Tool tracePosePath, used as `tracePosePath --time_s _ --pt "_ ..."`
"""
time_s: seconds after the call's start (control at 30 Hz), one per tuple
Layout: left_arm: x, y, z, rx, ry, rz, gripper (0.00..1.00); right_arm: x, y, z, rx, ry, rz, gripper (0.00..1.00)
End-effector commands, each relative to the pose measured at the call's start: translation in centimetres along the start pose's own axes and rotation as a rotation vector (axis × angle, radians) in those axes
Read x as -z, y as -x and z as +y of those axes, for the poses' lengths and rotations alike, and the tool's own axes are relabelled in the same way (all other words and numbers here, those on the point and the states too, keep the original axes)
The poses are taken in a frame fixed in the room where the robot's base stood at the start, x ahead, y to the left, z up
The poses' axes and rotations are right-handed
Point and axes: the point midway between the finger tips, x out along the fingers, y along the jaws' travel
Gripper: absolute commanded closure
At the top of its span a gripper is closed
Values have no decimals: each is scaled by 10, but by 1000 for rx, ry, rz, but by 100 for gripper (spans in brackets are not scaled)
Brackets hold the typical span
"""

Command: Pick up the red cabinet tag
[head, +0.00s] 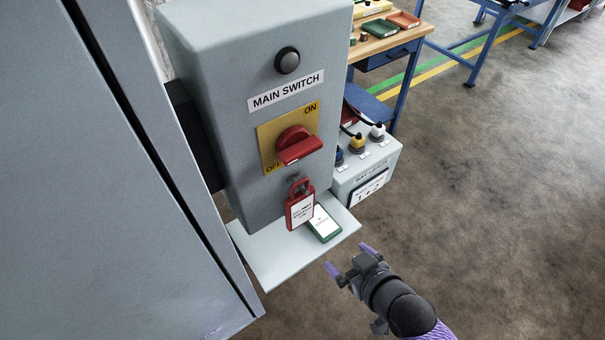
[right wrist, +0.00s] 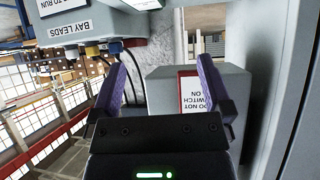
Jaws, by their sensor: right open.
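The red cabinet tag (head: 300,208), with a white printed label, hangs below the red rotary switch on the grey main switch box (head: 240,120). In the right wrist view the red tag (right wrist: 194,94) shows upside down, reading "DO NOT SWITCH ON", partly behind the right-hand finger. My right gripper (head: 349,258) is open and empty, with purple fingertips. It is below and to the right of the tag, apart from it, just off the shelf's corner. In the right wrist view the gripper's (right wrist: 162,80) fingers stand wide apart. My left gripper is out of view.
A light grey shelf (head: 270,259) juts out under the switch box. A green tag (head: 323,224) lies on it beside the red one. A grey bay leads box (head: 368,165) with coloured plugs stands to the right. A large grey cabinet (head: 90,200) fills the left. Open floor lies right.

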Motion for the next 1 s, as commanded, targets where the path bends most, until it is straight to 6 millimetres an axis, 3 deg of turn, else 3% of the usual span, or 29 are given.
tracePosePath --time_s 0.03,0.07,0.13,0.2,0.67,0.93,1.0 --pt "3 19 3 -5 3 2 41 47 19 -11 42 21 72 0" --pt "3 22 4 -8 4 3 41 64 26 -17 64 29 106 0" --pt "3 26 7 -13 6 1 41 89 36 -27 101 41 161 0" --pt "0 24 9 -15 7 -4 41 100 31 -32 116 46 186 0" --pt "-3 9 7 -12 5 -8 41 116 -51 -40 117 46 187 0" --pt "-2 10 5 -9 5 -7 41 118 -56 -41 117 47 186 0" --pt "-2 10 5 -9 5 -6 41 118 -56 -41 117 47 186 15"
